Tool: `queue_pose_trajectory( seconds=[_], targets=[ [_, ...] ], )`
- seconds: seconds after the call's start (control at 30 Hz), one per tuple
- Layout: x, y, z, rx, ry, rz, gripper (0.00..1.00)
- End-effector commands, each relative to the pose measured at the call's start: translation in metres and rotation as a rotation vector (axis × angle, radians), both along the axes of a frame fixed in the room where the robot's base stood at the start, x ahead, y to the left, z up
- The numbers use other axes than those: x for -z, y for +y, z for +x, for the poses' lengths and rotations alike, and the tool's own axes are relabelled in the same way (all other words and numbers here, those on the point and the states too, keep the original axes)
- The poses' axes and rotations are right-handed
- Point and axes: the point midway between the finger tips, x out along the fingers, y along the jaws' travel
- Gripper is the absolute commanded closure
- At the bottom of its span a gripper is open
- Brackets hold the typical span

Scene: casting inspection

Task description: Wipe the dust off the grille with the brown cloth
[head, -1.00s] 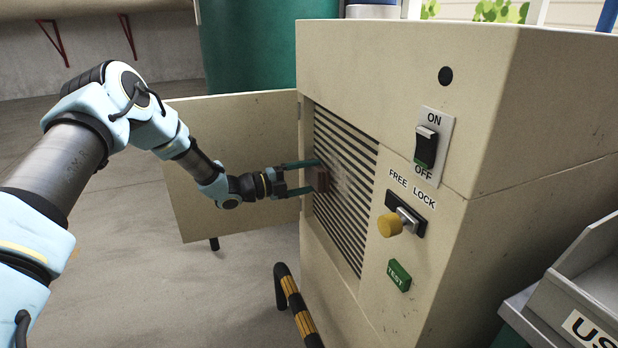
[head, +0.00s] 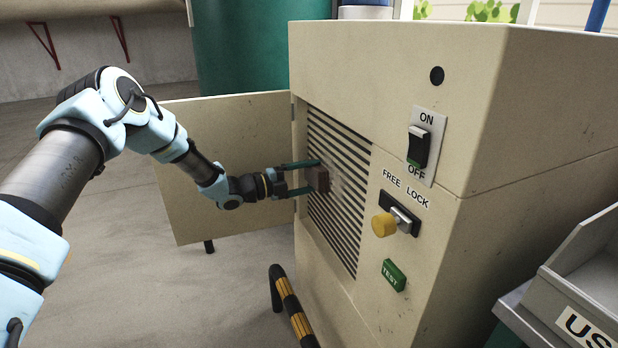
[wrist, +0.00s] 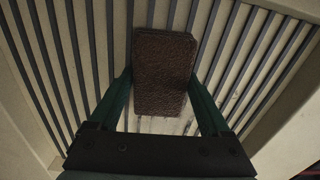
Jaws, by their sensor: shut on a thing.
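The grille (head: 348,240) is a panel of dark slats in the front of a beige cabinet. My gripper (head: 305,178) is shut on the brown cloth (head: 321,179), a folded, textured pad. The cloth is at the upper-middle part of the grille and looks to be against the slats. A pale, faint dust patch (head: 338,172) shows just right of the cloth. In the wrist view the cloth (wrist: 164,75) sits between the green fingers (wrist: 165,100), across the slats. Some pale smudges show below it. The grille behind the cloth is hidden.
The cabinet door (head: 225,165) stands open to the left. Right of the grille are an ON/OFF switch (head: 418,147), a yellow knob (head: 384,224) and a green TEST button (head: 394,275). A striped black-and-yellow bar (head: 290,305) stands low in front. A grey bin (head: 570,300) is at right.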

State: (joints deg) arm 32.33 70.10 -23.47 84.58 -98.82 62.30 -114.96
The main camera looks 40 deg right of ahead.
Motion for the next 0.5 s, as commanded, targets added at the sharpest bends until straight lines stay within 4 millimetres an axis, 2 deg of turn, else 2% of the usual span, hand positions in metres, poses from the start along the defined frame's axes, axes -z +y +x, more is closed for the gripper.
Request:
queue_pose_trajectory(
  seconds=[0.5],
  targets=[
    [-0.001,0.014,-0.029,-0.001,0.001,0.000,0.63]
  ],
)
